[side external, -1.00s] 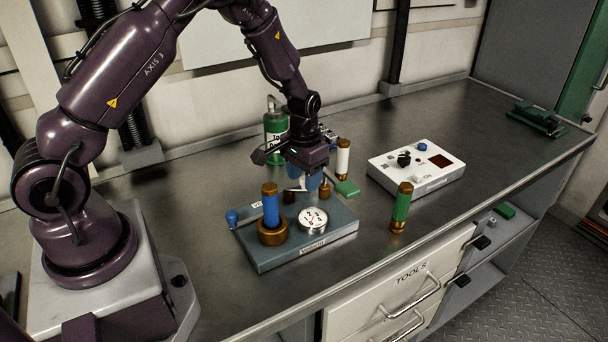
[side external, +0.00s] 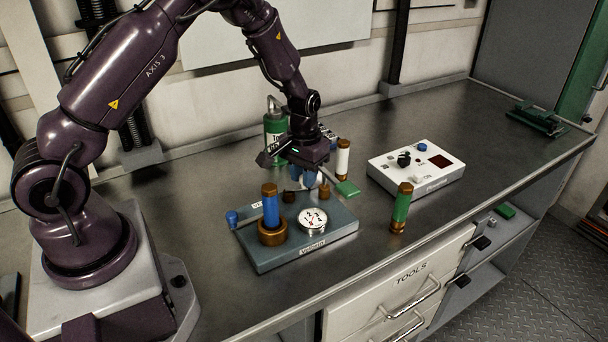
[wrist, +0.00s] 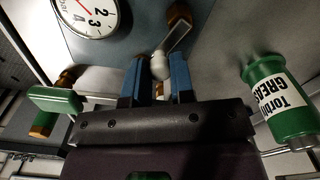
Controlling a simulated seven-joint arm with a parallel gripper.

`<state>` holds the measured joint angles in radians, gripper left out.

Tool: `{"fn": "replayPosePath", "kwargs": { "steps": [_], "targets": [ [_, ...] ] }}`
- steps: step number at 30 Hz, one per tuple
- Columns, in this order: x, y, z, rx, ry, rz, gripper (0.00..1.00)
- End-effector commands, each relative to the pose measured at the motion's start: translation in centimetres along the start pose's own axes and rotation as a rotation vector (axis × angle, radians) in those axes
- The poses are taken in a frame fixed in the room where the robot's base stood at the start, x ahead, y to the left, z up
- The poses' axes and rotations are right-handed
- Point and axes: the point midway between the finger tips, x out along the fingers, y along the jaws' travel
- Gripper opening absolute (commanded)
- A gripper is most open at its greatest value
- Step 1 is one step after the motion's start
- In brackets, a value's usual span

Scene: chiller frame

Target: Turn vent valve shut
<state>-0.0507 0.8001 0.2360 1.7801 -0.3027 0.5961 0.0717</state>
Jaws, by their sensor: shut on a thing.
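A grey-blue panel (side external: 270,257) on the bench carries a round white gauge (side external: 313,220) and a blue cylinder with brown ends (side external: 271,207) upright in a brass collar. A label starting "VE" (side external: 258,205) lies near its back edge, partly hidden. My gripper (side external: 308,182) is low over the back of the panel. In the wrist view its blue fingers (wrist: 158,72) are shut on the pale rounded end of a silver lever (wrist: 176,40), which I take as the vent valve handle. The lever's pivot is hard to make out. The gauge also shows there (wrist: 90,15).
A green handle (side external: 346,188) sticks out at the panel's right. A white-and-brown cylinder (side external: 343,158) and a green grease can (side external: 275,128) stand behind. A green cylinder (side external: 401,208) and a white control box (side external: 418,172) stand right. The bench beyond is mostly clear.

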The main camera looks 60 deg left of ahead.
Motion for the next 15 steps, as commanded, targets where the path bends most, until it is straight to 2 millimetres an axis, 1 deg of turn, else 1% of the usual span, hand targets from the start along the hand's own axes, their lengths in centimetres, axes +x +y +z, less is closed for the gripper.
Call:
{"fn": "replayPosePath", "kwargs": {
  "steps": [6, 15],
  "targets": [
    [-0.06, -0.42, -0.32, -0.151, -0.002, 0.0, 0.0],
    [-0.05, -0.83, -0.57, -0.296, -0.002, 0.0, 0.0]
  ]
}}
